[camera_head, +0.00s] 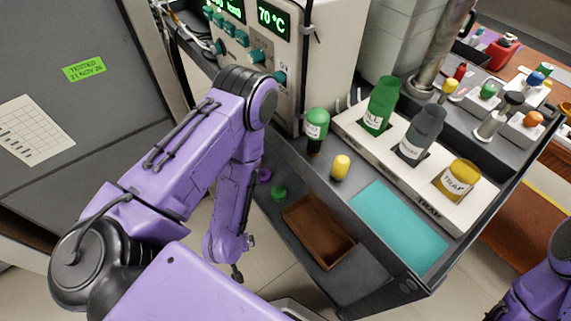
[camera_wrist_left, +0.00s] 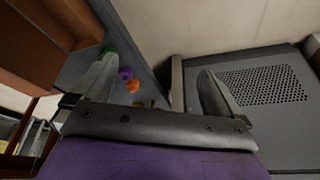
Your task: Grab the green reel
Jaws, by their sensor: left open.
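The green reel (camera_head: 280,193) is a small green piece on the dark grey worktop, left of the brown tray. In the left wrist view the green reel (camera_wrist_left: 111,50) shows only in part, beyond the tip of the left-hand finger. My left gripper (camera_wrist_left: 157,66) is open, with nothing between its fingers. In the head view my left gripper (camera_head: 238,273) is mostly hidden by the wrist, with a dark fingertip showing below and left of the reel. Part of my right arm shows at the lower right, but its gripper is out of view.
A purple reel (camera_head: 265,175) lies next to the green one; an orange piece (camera_wrist_left: 133,86) lies near it. The brown tray (camera_head: 328,259) is close by.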

